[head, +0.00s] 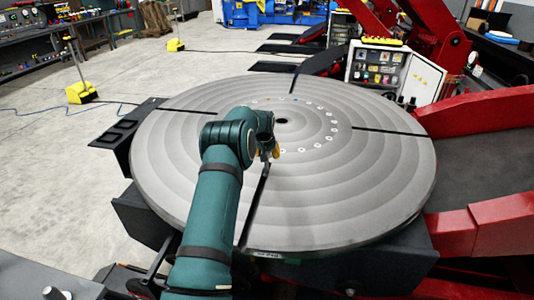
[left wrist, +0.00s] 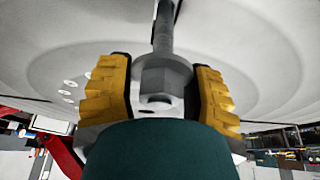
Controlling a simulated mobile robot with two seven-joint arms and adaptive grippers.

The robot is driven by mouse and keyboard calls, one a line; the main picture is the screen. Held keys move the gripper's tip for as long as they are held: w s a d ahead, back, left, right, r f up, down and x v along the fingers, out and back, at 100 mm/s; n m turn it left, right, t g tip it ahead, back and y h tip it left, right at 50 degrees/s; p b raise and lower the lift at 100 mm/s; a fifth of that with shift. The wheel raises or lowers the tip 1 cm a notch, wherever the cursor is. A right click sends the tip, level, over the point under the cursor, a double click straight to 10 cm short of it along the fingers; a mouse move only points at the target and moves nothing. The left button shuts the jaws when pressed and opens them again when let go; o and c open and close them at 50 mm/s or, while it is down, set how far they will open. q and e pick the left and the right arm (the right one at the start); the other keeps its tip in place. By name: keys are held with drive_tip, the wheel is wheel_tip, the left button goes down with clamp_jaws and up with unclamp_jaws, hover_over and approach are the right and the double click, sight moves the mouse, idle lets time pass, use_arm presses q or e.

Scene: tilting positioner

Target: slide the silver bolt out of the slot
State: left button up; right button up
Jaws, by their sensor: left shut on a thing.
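The silver bolt (left wrist: 166,75) shows in the left wrist view, its hex part between two yellow fingers and its shank running up to the disc. My left gripper (head: 272,152) is shut on it over the grey round table (head: 340,190). In the left wrist view the left gripper's fingers (left wrist: 163,88) stand on either side of the hex part. In the head view the bolt is mostly hidden by the gripper. A dark slot (head: 254,212) runs from just below the gripper to the disc's front rim. My right gripper is not in view.
Other slots (head: 390,131) cut the disc at the right, back and left. A ring of small holes (head: 327,138) surrounds its centre hole. Red machine arms (head: 480,115) stand close on the right. A control cabinet (head: 395,68) stands behind. Open floor lies at the left.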

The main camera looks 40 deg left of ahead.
use_arm(q)
drive_tip(key=s+d+b, duration=0.2)
drive_tip(key=s+d, duration=0.1)
drive_tip(key=s, duration=0.3)
drive_tip(key=shift+s+d, duration=0.35)
idle(0.9)
drive_tip(key=shift+s+r, duration=0.1)
idle(0.4)
drive_tip(key=s+d+b, duration=0.1)
drive_tip(key=s+d, duration=0.3)
drive_tip(key=s, duration=0.2)
drive_tip(key=shift+s, duration=0.4)
idle(0.8)
idle(0.5)
drive_tip(key=s+d, duration=0.3)
drive_tip(key=s, duration=0.4)
drive_tip(key=shift+d, duration=0.35)
idle(0.9)
